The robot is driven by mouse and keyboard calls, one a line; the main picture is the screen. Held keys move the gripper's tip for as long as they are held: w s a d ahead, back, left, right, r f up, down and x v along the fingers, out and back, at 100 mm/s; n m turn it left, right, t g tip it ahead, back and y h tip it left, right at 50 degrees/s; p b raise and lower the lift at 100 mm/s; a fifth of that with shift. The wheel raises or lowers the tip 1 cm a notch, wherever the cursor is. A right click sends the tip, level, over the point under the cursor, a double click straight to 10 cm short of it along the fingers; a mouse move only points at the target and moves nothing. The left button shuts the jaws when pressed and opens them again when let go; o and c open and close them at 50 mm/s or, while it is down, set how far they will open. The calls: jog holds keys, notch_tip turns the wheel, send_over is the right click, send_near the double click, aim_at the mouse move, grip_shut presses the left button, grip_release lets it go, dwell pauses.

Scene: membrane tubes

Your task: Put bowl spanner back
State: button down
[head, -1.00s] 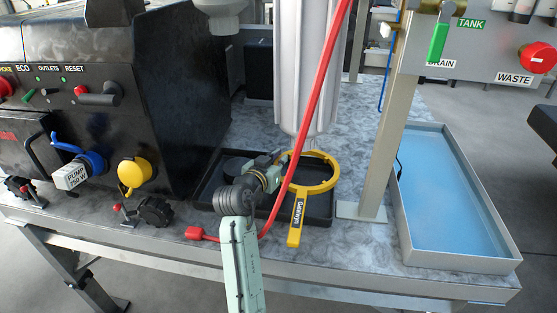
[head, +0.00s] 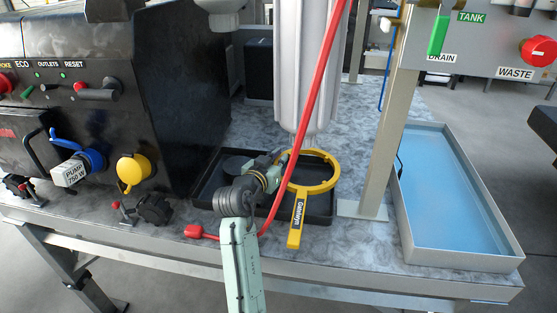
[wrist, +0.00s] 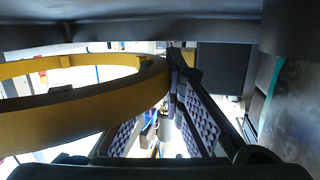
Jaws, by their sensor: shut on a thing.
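The ring is just below the pale ribbed housing (head: 303,80), over the right part of a black tray (head: 318,212). I cannot tell whether it touches the tray. My gripper (head: 280,161) is at the ring's left side, shut on it. In the wrist view the ring (wrist: 85,118) fills the left side, and my gripper (wrist: 168,100) shows its purple textured pads. The exact contact is partly hidden.
A red hose or lever (head: 307,110) crosses in front of the ring and my gripper. A metal post (head: 380,150) and a blue-floored basin (head: 440,200) stand right. A black pump cabinet (head: 185,100) stands left.

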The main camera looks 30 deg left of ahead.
notch_tip(320, 180, down, 2)
jog(key=shift+f, duration=0.2)
jog(key=c, duration=1.6)
grip_release()
jog(key=shift+s, duration=0.15)
jog(key=v, duration=0.2)
jog(key=r+v, duration=0.1)
jog(key=v, duration=0.4)
jog(key=shift+a+r, duration=0.1)
jog(key=shift+r, duration=0.3)
jog(key=shift+s+r, duration=0.35)
jog(key=shift+s, duration=0.1)
